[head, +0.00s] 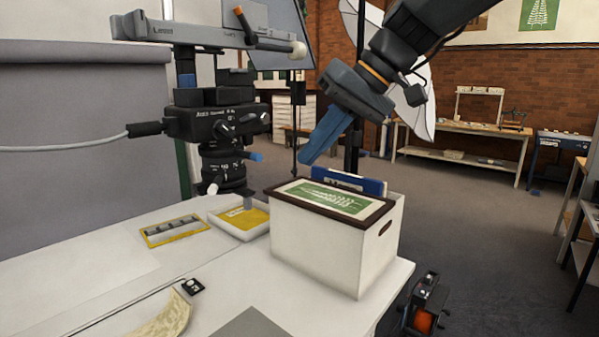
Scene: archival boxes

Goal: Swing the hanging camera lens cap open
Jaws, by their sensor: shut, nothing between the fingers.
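A black camera (215,122) is mounted on a stand with its lens (223,166) pointing down over the table. A blue-tipped lever sticks out from the lens's right side. The lens cap cannot be told apart clearly from the dark lower end of the lens. My gripper (306,160) is shut and empty, with its blue fingers pointing down and left. In the picture it is to the right of the lens and above the back of a white archival box (330,253), apart from the lens.
The white box has a dark-rimmed lid with a green picture, and a blue item (349,181) stands behind it. A shallow tray (217,216) with a yellow item and a yellow-edged strip (176,231) lie below the camera. A grey cable (62,148) runs left from the camera.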

